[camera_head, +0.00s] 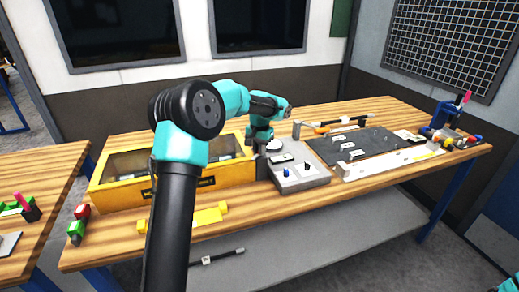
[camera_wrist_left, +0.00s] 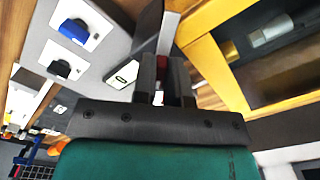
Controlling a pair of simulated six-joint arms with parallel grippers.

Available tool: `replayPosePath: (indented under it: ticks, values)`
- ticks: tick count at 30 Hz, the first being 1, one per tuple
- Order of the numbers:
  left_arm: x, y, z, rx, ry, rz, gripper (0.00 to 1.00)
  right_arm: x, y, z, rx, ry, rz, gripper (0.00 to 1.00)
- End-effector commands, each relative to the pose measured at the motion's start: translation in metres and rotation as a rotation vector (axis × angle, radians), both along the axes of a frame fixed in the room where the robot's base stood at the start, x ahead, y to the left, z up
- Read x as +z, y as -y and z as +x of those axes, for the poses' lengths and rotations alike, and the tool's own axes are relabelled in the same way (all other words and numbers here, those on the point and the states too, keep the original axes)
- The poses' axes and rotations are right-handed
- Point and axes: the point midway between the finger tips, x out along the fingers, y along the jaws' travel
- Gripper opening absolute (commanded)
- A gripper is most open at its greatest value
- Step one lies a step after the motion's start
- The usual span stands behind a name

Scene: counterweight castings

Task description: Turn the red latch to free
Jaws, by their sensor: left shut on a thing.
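My left gripper (camera_head: 260,150) points down at the left edge of a grey control box (camera_head: 303,181), next to the yellow case. In the left wrist view my left gripper (camera_wrist_left: 165,82) is shut on the red latch (camera_wrist_left: 163,63); only a small dark red part shows between the fingers. The latch is hidden in the head view, and its turn angle cannot be told. A small white label (camera_wrist_left: 127,73) lies beside the fingers. My right gripper is not in view.
The yellow case (camera_head: 118,199) with dark windows stands left of the control box. The box carries a blue knob (camera_head: 286,172) and a black knob (camera_head: 307,166). A dark mat (camera_head: 375,147) lies to the right. A yellow piece (camera_head: 208,216) lies at the front.

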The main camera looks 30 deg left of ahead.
Motion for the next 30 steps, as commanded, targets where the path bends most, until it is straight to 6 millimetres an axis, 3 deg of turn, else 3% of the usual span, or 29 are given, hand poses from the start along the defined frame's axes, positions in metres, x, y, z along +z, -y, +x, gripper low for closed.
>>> replayPosePath:
  ticks: [30]
  values:
    - [0.0006, 0.0034, 0.0014, 0.808, 0.001, 0.0, 0.0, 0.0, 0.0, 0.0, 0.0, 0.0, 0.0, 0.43]
